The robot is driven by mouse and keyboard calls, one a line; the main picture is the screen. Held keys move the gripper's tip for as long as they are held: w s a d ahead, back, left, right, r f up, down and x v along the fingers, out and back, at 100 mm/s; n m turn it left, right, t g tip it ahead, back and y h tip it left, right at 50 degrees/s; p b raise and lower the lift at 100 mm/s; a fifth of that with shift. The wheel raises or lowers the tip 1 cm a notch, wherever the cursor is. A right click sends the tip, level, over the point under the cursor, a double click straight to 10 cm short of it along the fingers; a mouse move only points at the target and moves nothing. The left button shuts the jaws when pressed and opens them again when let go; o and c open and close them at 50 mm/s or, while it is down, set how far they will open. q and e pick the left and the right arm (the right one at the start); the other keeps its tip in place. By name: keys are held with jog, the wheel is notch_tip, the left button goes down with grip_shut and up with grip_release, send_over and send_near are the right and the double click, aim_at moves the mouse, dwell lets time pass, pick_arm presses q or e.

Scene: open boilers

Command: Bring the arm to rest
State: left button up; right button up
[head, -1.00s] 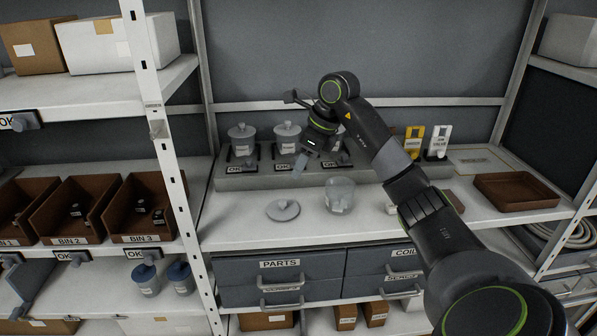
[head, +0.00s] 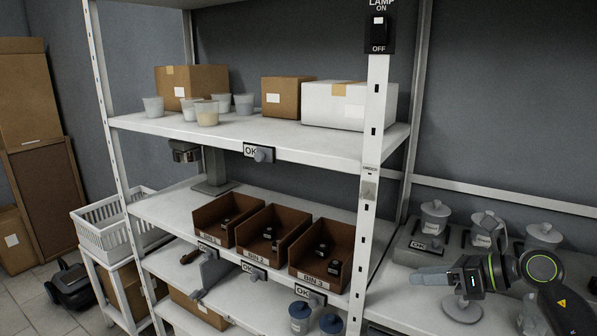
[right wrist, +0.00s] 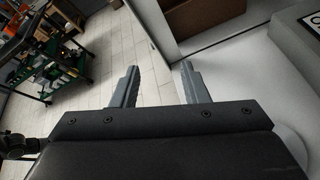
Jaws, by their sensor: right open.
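My right arm (head: 567,300) comes in from the lower right of the head view, black with green rings. Its gripper (head: 414,279) points left over the worktop, beside the shelf post. In the right wrist view the two grey fingers (right wrist: 159,72) stand apart with nothing between them, with floor tiles and a pale surface beyond. My left gripper is not in view.
Lidded jars (head: 434,217) stand in a grey rack (head: 400,250) behind the gripper. A grey lid (head: 462,309) lies on the worktop just below it. The white shelf post (head: 369,200) rises to its left. Brown bins (head: 322,252) fill the middle shelf.

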jog(key=s+a+r+m+t+y, duration=0.3)
jog(key=a+m+t+y, duration=0.1)
jog(key=t, duration=0.1)
jog(key=s+d+m+t+h, duration=0.2)
jog(key=d+m+t+h, duration=0.4)
jog(key=m+t, duration=0.65)
jog(key=s+d+f+m+g+h, duration=0.45)
jog(key=f+m+h, duration=0.3)
jog(key=m, duration=0.35)
jog(key=s+d+f+m+g+h, duration=0.4)
jog(key=s+f+m+g+h, duration=0.25)
jog(key=f+m, duration=0.4)
jog(key=s+a+f+m+g+y, duration=0.25)
jog(key=s+f+g, duration=0.3)
jog(key=s, duration=0.45)
jog(key=s+a+f+m+g+y, duration=0.1)
jog(key=s+a+f+m+g, duration=0.4)
jog(key=s, duration=0.5)
notch_tip(320, 180, down, 26)
jog(key=d+r+n, duration=0.1)
jog(key=d+n, duration=0.1)
jog(key=d, duration=0.1)
jog(key=s+a+f+g, duration=0.1)
jog(key=s+f, duration=1.3)
jog(key=f, duration=0.2)
jog(key=shift+s+a+f+g, duration=0.2)
jog(key=shift+a+f+g, duration=0.05)
jog(key=shift+a+g, duration=0.15)
